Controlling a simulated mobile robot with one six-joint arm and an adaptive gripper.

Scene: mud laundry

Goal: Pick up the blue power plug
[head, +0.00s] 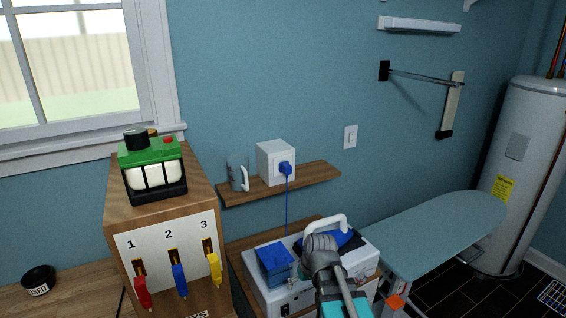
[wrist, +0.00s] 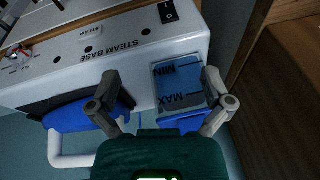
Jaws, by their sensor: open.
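The blue power plug (head: 285,168) sits in the front of a white outlet box (head: 270,163) on the wooden wall shelf. Its blue cord (head: 287,210) hangs straight down towards the steam base. I do not see the plug in the wrist view. My gripper (wrist: 162,100) is open, with its two fingers apart and nothing between them held. In the wrist view it is over the steam base (wrist: 110,62), near the blue water tank (wrist: 183,84) marked MIN and MAX. In the head view my arm is below and right of the plug, and the fingertips are not clear.
A grey mug (head: 237,172) stands left of the outlet box. The iron's white handle (head: 325,222) rises beside my arm. A wooden cabinet (head: 160,208) with numbered levers stands left, an ironing board (head: 435,232) right. The wall above the shelf is clear.

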